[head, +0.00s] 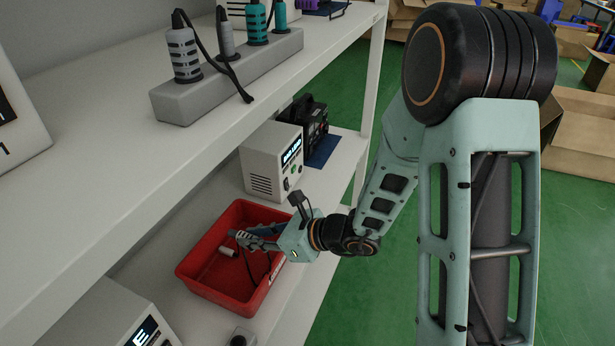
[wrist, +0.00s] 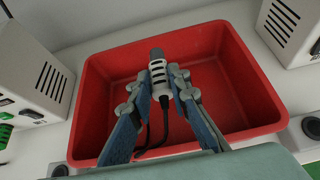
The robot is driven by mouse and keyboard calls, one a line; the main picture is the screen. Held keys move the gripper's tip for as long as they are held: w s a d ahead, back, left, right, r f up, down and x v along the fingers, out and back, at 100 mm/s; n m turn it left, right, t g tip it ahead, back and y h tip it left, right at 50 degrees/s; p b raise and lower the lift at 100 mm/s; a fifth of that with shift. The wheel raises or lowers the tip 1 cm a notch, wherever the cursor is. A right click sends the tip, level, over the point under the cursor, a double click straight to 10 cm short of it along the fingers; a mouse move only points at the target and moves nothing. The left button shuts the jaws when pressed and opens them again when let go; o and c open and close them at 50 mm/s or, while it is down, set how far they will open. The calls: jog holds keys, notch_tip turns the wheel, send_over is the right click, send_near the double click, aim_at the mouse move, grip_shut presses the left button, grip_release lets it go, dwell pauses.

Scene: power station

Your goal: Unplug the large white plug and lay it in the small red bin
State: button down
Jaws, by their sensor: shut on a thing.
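A white plug with dark slots and a grey end (wrist: 158,76) is between the fingers of my gripper (wrist: 160,88) in the wrist view. The fingers are shut on it, and its black cord trails back between them. The small red bin (wrist: 232,46) is below, with the plug over its inside. In the head view my gripper (head: 240,240) is at the bin (head: 193,270) on the lower shelf, and the plug (head: 227,252) shows pale at the fingertips. I cannot tell whether the plug touches the bin floor.
On the upper shelf a grey power strip (head: 172,101) holds several plugs, including a large pale grey one (head: 184,55) and teal ones. A white instrument box (head: 270,160) stands behind the bin, and another (head: 120,320) stands in front. A shelf post (head: 372,80) is close to my arm.

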jog(key=shift+f, duration=0.4)
jog(key=c, duration=1.7)
grip_release()
jog(key=shift+c, duration=0.2)
jog(key=shift+d+r, duration=0.1)
jog(key=v, duration=1.2)
jog(key=shift+s, duration=0.1)
